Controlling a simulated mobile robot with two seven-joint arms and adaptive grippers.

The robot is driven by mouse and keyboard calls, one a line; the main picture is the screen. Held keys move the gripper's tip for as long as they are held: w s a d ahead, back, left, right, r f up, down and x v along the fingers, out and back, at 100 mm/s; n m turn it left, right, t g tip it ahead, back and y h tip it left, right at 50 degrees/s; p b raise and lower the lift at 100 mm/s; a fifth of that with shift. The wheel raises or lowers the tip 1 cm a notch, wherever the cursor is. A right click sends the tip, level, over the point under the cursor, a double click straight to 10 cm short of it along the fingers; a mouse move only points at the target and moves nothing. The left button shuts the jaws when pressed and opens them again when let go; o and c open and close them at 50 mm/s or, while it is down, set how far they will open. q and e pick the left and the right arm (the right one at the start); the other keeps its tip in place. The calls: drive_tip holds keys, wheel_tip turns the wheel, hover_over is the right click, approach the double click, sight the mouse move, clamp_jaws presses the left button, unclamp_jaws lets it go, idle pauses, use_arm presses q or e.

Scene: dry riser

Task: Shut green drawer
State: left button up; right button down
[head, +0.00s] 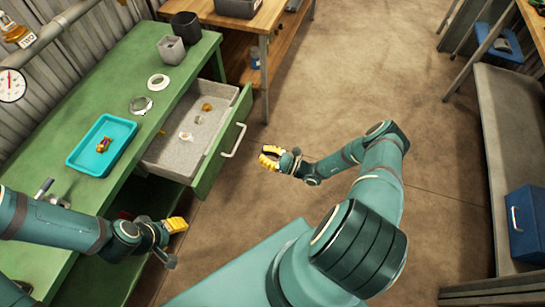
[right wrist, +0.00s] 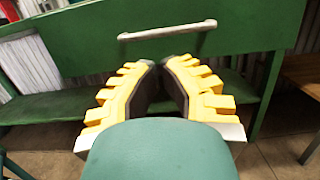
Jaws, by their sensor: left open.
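The green drawer (head: 208,172) is pulled out from under the green workbench (head: 60,120), its grey inside showing a few small items. Its pale bar handle (head: 233,141) is on the front face. In the right wrist view the handle (right wrist: 168,32) crosses the green front (right wrist: 235,42) just beyond my fingertips. My right gripper (head: 265,158) is a short way right of the handle, pointing at the drawer front, apart from it and empty, with a narrow gap between its fingers (right wrist: 160,62). My left gripper (head: 181,226) is open and empty, below the drawer's near front corner.
A blue tray (head: 78,158) with a small item, tape-like rings (head: 158,82) and bins (head: 186,27) stand on the workbench. A wooden table (head: 268,18) is beyond the drawer. The floor (head: 340,90) right of the drawer is clear. A blue box (head: 527,225) is far right.

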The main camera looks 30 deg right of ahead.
drive_tip(key=x, duration=0.8)
drive_tip(key=shift+s, duration=0.1)
